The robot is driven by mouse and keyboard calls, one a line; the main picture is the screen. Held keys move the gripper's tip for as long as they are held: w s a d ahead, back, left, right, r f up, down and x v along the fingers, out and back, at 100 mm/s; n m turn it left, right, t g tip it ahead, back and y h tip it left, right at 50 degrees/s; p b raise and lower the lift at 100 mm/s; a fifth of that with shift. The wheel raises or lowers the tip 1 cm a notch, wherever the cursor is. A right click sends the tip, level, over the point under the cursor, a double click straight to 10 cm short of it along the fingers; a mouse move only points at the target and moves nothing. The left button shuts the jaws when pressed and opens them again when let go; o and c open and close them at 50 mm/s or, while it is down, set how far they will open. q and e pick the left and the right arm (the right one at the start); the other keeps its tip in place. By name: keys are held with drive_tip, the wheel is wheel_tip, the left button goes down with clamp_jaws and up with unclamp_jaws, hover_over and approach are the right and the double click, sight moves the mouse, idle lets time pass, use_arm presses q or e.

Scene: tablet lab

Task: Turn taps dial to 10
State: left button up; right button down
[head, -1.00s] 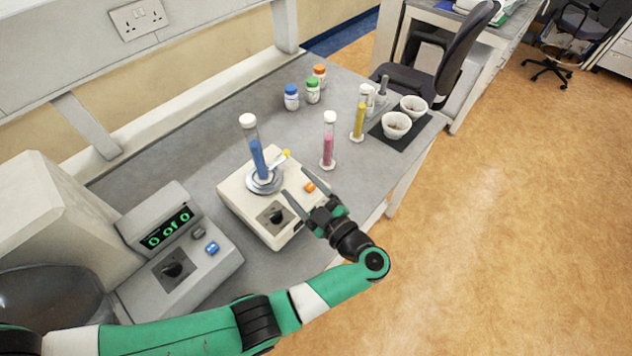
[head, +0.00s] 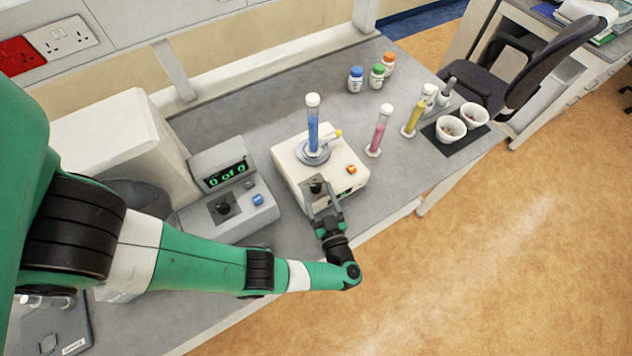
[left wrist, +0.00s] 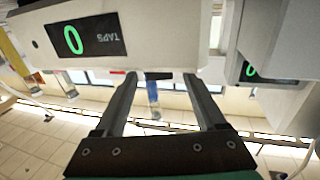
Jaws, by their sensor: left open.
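The dark taps dial (head: 316,187) is on the front of the cream tapping machine (head: 292,165). The machine's display (left wrist: 85,38) reads 0 beside the word TAPS in the left wrist view, where the picture is upside down. My left gripper (head: 322,197) is open at the machine's front, its fingers pointing at the dial. In the left wrist view the dark dial (left wrist: 158,76) shows between the two fingertips; I cannot tell whether they touch it. A cylinder of blue powder (head: 313,125) stands on the machine. My right gripper is not in view.
A grey control unit (head: 238,210) with its own dial, blue button and "0 of 0" display stands left of the machine. Cylinders of pink (head: 379,131) and yellow powder (head: 413,118) stand to the right. Bowls sit on a dark mat (head: 468,143). The floor in front is clear.

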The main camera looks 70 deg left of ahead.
use_arm(q)
drive_tip(key=shift+a, duration=1.45)
drive_tip(key=shift+c, duration=0.3)
clamp_jaws()
